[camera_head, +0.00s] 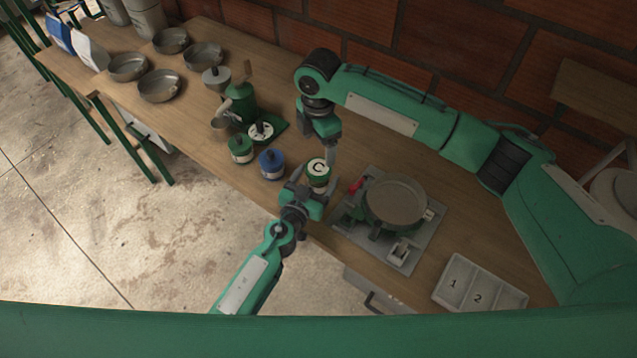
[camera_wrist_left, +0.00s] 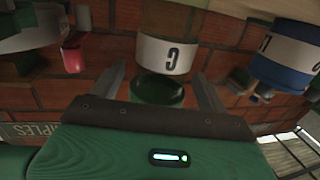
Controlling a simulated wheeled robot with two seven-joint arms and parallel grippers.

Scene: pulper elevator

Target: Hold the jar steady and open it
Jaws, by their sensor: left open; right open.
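The jar marked C (camera_head: 318,172) stands on the wooden table, green below with a pale lettered part. In the left wrist view the jar (camera_wrist_left: 165,55) appears upside down, with its white C label and a green end. My left gripper (camera_head: 308,192) is open at the jar's near side. In its wrist view the two fingers (camera_wrist_left: 160,88) are spread on either side of the jar, with gaps; contact is not visible. My right gripper (camera_head: 329,155) points down just above and behind the jar, and its fingers are small and partly hidden.
A green jar (camera_head: 241,148) and a blue jar (camera_head: 271,163) stand to the left. A grey plate (camera_head: 345,222) bearing a round pan (camera_head: 396,201) is close on the right. A numbered tray (camera_head: 480,289) lies at the front right. Several metal bowls (camera_head: 160,86) stand at the far left.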

